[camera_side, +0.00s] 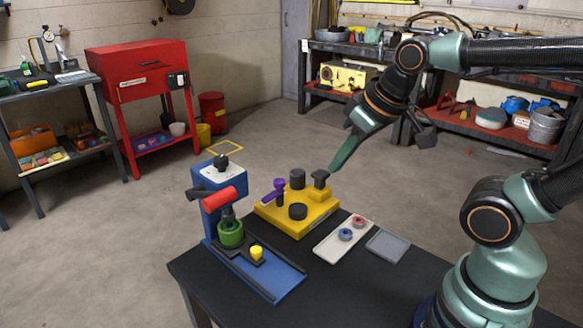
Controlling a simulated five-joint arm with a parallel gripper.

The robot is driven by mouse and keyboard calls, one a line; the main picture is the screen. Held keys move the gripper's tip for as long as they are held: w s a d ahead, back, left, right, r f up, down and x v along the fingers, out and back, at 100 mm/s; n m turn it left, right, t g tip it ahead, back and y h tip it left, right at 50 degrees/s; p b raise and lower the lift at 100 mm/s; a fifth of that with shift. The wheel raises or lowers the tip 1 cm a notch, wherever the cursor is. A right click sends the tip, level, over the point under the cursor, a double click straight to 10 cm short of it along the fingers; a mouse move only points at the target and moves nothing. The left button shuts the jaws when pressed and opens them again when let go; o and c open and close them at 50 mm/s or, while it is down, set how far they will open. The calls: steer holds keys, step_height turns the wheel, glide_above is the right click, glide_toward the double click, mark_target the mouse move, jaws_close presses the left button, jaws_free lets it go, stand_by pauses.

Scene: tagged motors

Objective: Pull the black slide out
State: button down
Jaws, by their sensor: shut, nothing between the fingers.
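A blue press-like fixture (208,183) with a red cylinder (218,199) stands at the left of the black table. On its blue base, a dark flat piece (245,266) lies between black rails, with a green cup-like part (230,233) and a yellow knob (257,252) on or above it. This dark piece looks like the black slide, but it is small and partly hidden. My gripper (334,169) is shut and empty. It points down-left near the black T-shaped knob of the yellow block, well to the right of the blue fixture.
The yellow block (290,224) carries black knobs and a purple handle (279,189). A white tray (332,247) with a red and a blue ring, and a grey pad (388,246), lie to its right. The front of the black table (300,305) is bare.

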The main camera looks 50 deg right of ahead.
steer(key=w+a+f+n, duration=0.1)
steer(key=w+a+f, duration=0.3)
steer(key=w, duration=0.2)
steer(key=g+y, duration=0.1)
steer(key=g, duration=0.1)
glide_toward(245, 252)
steer(key=shift+n, duration=0.4)
steer(key=shift+x, duration=2.5)
steer(key=shift+s, duration=0.1)
steer(key=s, duration=1.2)
step_height(245, 252, up, 10)
steer(key=s+d+r+m+t+h, duration=0.1)
steer(key=s+d+r+t, duration=0.1)
steer(key=d+r, duration=0.8)
steer(key=shift+d+r+m, duration=0.35)
steer(key=shift+r+m, duration=0.05)
steer(key=shift+r, duration=0.1)
